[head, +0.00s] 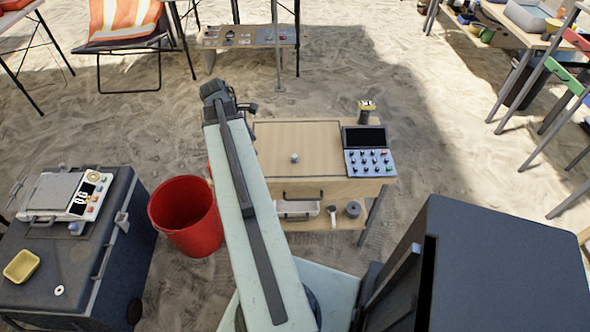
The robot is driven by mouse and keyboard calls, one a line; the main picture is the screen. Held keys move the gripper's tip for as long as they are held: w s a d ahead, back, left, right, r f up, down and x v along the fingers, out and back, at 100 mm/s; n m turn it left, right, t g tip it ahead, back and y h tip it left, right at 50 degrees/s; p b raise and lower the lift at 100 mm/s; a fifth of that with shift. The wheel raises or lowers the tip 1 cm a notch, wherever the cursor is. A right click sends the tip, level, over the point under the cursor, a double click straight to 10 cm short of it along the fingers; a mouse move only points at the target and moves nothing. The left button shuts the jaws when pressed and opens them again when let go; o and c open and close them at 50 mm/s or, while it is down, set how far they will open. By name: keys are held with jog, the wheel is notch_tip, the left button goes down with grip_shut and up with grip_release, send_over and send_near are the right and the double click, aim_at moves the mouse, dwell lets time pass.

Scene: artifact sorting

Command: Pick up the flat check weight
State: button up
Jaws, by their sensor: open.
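A small flat pale disc with a dark centre (59,290) lies on the lid of the dark case at lower left; it looks like the flat check weight, though it is too small to be sure. A small grey block-like object (294,158) sits alone on the wooden worktop. My arm reaches up the middle of the view. My gripper (246,107) shows as a small dark shape at its far end, beyond the worktop's back left corner. It is well away from the disc and its fingers are hard to make out. I see nothing held.
The dark case (70,265) also carries a scale (65,195) and a yellow tray (21,266). A red bucket (185,215) stands between the case and my arm. The wooden table (320,180) has a keypad panel (369,160) at its right. Sand is open beyond it.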

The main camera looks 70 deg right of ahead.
jog(key=n+g+b, duration=0.1)
send_near(294, 156)
jog(key=b+x, duration=0.7)
jog(key=x, duration=0.2)
jog(key=shift+b, duration=0.3)
jog(key=shift+r, duration=0.1)
jog(key=shift+c, duration=0.3)
grip_shut()
